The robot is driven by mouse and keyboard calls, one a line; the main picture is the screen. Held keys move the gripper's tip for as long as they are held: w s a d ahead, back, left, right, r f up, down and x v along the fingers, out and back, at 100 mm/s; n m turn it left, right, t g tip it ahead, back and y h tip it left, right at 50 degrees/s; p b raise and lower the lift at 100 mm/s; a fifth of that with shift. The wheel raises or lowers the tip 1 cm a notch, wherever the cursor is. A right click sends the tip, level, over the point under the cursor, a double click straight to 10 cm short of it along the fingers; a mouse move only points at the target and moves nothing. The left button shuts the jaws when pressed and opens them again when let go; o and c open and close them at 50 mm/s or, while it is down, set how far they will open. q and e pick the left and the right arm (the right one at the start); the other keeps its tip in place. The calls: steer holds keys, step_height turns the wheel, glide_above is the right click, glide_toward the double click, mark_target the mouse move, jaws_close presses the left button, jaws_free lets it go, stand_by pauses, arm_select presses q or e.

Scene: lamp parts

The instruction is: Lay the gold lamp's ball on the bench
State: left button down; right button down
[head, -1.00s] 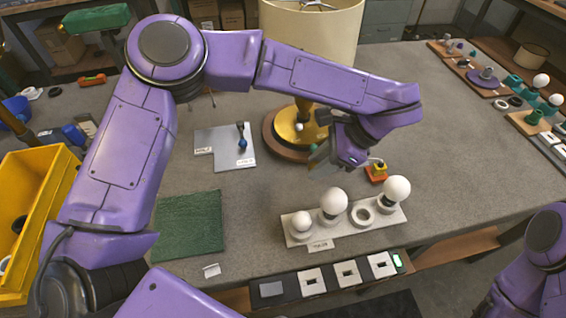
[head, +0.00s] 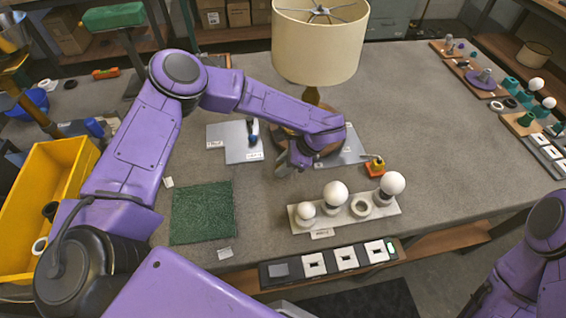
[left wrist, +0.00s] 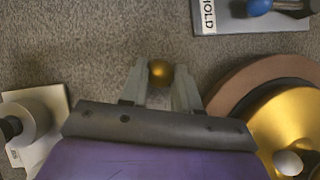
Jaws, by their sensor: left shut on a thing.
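The gold ball (left wrist: 159,72) is between the fingertips of my left gripper (left wrist: 160,88) in the left wrist view, with bench carpet behind it. In the head view my left gripper (head: 284,168) is low over the grey bench (head: 430,130), left of the lamp's foot; the ball cannot be made out there, nor whether it touches the bench. The gold lamp stands upright under its cream shade (head: 320,42), its foot mostly behind my arm. The lamp's gold base (left wrist: 285,125) on a brown disc (left wrist: 238,82) shows right of the gripper. My right gripper is out of view.
A white rack (head: 350,212) with bulbs stands in front to the right. A labelled grey plate (head: 240,150) with a blue-handled tool lies behind the gripper. A green mat (head: 202,212) and yellow bin (head: 50,195) are to the left. Bare bench lies between mat and gripper.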

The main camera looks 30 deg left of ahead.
arm_select(q)
steer(key=shift+f, duration=0.15)
steer(key=c, duration=0.8)
jaws_free()
steer(key=shift+s, duration=0.1)
steer(key=shift+r, duration=0.25)
steer(key=shift+d+r, duration=0.15)
steer(key=shift+r, duration=0.05)
steer(key=b+v, duration=0.3)
steer(key=v, duration=0.8)
steer(key=shift+r, duration=0.25)
